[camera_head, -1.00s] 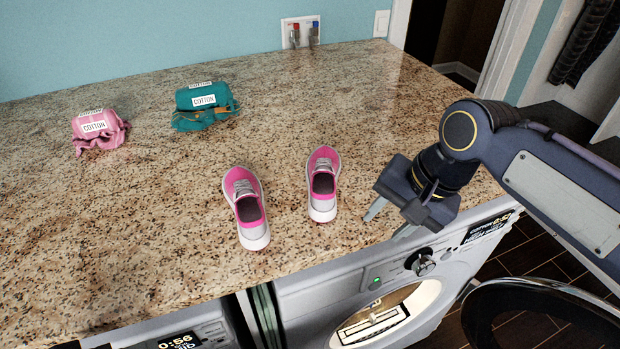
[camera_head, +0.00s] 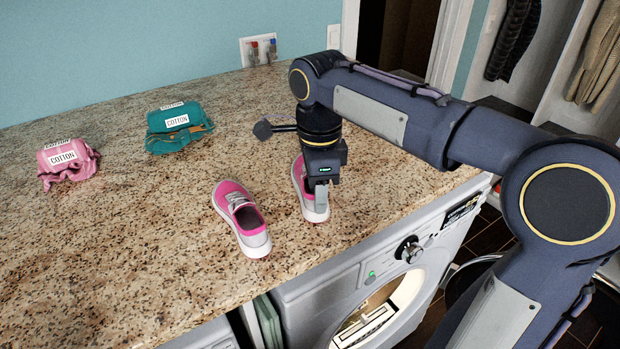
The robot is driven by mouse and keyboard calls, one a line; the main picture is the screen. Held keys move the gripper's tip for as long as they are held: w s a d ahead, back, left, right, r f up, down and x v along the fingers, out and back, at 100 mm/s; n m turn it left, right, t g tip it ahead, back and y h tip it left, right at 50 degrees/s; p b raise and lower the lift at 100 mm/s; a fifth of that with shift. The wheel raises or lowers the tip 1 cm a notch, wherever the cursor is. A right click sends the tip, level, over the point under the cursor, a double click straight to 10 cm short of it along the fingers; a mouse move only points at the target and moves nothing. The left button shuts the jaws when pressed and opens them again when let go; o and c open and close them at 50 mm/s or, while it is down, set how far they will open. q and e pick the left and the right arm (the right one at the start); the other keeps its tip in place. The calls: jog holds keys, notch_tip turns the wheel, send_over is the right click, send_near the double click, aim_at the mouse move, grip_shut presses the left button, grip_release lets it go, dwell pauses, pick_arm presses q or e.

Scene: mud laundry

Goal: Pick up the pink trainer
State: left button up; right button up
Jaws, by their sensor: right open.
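Two pink trainers with white soles stand side by side on the granite worktop near its front edge. The left trainer (camera_head: 240,217) is in full view and nothing touches it. The right trainer (camera_head: 299,183) is partly covered by my right gripper (camera_head: 319,197). That gripper points down over the right trainer's heel end, open, with one grey finger showing in front of the shoe. The other finger is hidden, and I cannot tell whether the finger touches the shoe. My left gripper is not in view.
A pink bundle (camera_head: 77,172) and a teal bundle (camera_head: 160,143), both labelled COTTON, lie at the back left of the worktop (camera_head: 110,250). A washing machine (camera_head: 340,290) is below the front edge. The worktop left of the trainers is clear.

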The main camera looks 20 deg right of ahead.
notch_tip(320, 180, down, 2)
jog(key=shift+f, duration=0.1)
grip_shut()
dwell(0.4)
